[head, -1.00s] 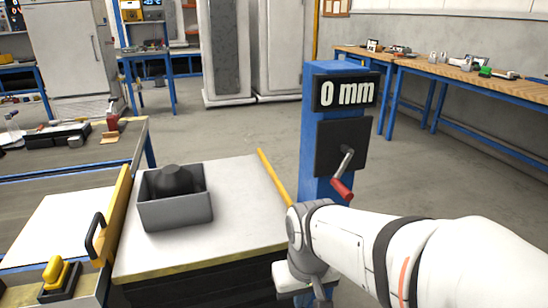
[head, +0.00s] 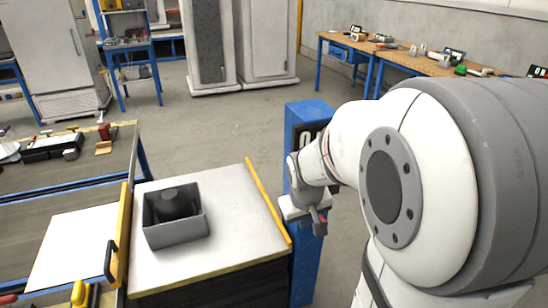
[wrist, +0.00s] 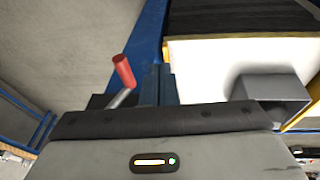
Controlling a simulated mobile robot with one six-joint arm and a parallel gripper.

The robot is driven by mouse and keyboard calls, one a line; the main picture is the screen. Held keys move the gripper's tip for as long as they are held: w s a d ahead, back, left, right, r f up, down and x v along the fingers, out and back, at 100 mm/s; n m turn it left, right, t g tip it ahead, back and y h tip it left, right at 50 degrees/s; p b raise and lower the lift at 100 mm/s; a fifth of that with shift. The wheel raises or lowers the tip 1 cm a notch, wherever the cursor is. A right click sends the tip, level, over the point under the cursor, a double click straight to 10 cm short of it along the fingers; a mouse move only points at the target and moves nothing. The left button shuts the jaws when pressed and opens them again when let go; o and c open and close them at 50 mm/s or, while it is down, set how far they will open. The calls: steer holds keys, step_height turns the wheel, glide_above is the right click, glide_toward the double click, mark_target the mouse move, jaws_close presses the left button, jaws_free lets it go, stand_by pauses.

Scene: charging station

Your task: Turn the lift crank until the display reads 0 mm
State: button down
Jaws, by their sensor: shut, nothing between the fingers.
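The blue lift post (head: 305,113) stands right of the white-topped table. My arm covers most of its front. Only the left edge of the black display (head: 304,137) shows, with part of one digit; its full reading is hidden. The crank is hidden in the head view. In the wrist view the crank's red handle (wrist: 123,70) shows left of centre, on a metal arm (wrist: 121,98), apart from any finger I can make out. My gripper (head: 319,224) is shut and empty, pointing down in front of the post.
An open grey bin (head: 178,236) with a dark object inside sits on the white-topped table (head: 232,185), which has a yellow strip (head: 268,203) along its right edge. A workbench (head: 400,58) stands at the back right. The floor behind the post is clear.

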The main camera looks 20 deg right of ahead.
steer(key=w+d+r+p, duration=0.4)
steer(key=r+p, duration=0.2)
steer(key=r, duration=0.1)
steer(key=d+b+x, duration=0.1)
steer(key=b+x, duration=0.1)
steer(key=x, duration=1.1)
steer(key=shift+d+f+t, duration=0.2)
steer(key=shift+d+t, duration=0.1)
steer(key=shift+d, duration=0.05)
steer(key=shift+s+d+f+h+b, duration=0.1)
steer(key=shift+d+f+h+b, duration=0.25)
steer(key=shift+f+b, duration=0.25)
steer(key=shift+s, duration=0.1)
